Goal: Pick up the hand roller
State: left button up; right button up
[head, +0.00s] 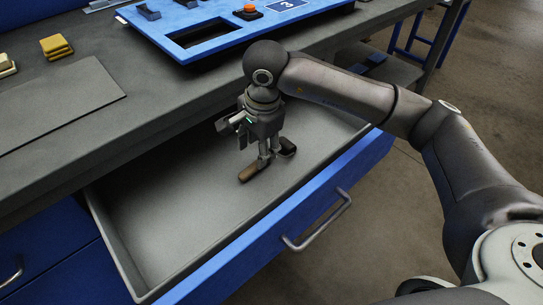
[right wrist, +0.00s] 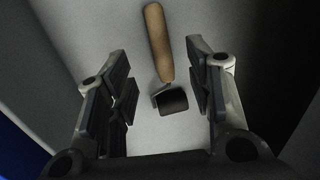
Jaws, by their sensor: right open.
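The hand roller lies on the floor of the open drawer. Its tan wooden handle (head: 254,171) shows in the head view, beside the fingers of my right gripper (head: 262,152). In the right wrist view the hand roller (right wrist: 159,45) has its handle pointing up the picture and its dark roller head (right wrist: 172,101) nearer the gripper. My right gripper (right wrist: 160,95) is open, pointing down into the drawer, with the roller head between its fingers in that view. The fingers do not appear to touch it. My left gripper is not in view.
The grey drawer (head: 165,225) has a blue front with a metal handle (head: 318,222); most of its floor is bare. The workbench above carries a blue panel (head: 215,50), a grey mat (head: 60,107) and yellow blocks (head: 56,46). The bench edge overhangs the drawer's back.

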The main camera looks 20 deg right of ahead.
jog(key=f, duration=0.2)
jog(key=shift+w+f, duration=0.2)
jog(key=shift+f, duration=0.1)
jog(key=f, duration=0.3)
jog(key=shift+w+d+f+b, duration=0.2)
jog(key=shift+w+f+b, duration=0.05)
jog(key=shift+w+b, duration=0.15)
jog(key=shift+w+f, duration=0.15)
jog(key=shift+f, duration=0.4)
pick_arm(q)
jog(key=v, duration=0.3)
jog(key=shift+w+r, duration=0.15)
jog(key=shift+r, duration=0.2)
pick_arm(e)
grip_shut()
